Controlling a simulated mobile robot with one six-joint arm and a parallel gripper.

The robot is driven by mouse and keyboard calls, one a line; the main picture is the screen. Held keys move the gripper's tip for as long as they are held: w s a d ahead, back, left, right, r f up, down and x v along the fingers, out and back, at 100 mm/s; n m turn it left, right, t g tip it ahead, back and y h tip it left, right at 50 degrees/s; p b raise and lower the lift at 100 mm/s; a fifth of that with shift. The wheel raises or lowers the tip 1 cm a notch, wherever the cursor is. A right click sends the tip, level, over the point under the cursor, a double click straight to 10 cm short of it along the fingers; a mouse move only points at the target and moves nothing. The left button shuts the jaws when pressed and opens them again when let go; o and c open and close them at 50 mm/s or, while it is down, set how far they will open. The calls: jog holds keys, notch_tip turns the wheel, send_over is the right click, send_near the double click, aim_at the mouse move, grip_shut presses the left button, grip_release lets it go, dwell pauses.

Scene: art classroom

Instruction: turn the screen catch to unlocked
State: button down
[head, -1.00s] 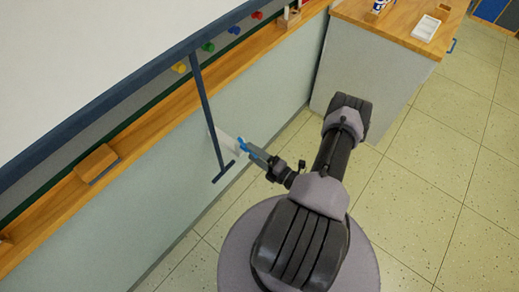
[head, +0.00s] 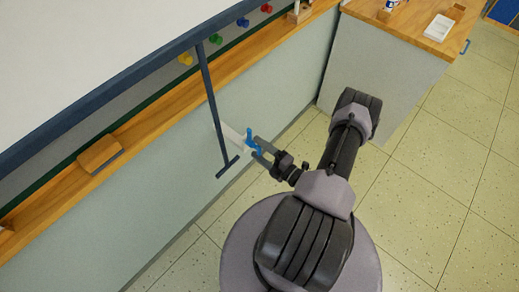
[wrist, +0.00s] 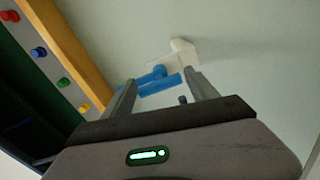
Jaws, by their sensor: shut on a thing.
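The screen catch is a blue handle (head: 249,138) on a white mount (head: 228,136) on the pale wall panel below the screen. In the head view the handle stands roughly upright. In the wrist view the blue handle (wrist: 160,86) lies crosswise between my fingers, with the white mount (wrist: 183,50) behind it. My gripper (head: 256,148) is at the catch, with its two fingers on either side of the handle, shut on it. The wrist view shows my gripper (wrist: 160,88) from behind. I cannot read any lock marking.
A dark blue T-shaped bar (head: 213,105) hangs from the screen's lower edge, just left of the catch. A wooden ledge (head: 165,107) holds an eraser (head: 101,153); coloured magnets sit above it. A wood-topped cabinet (head: 405,25) stands at the right. The tiled floor (head: 425,170) is open.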

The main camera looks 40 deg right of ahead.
jog(key=shift+c, duration=1.3)
grip_release()
jog(key=s+d+p, duration=0.1)
jog(key=s+p, duration=0.2)
jog(key=s, duration=1.4)
jog(key=shift+s+d, duration=0.15)
jog(key=shift+s, duration=0.05)
jog(key=shift+s, duration=0.1)
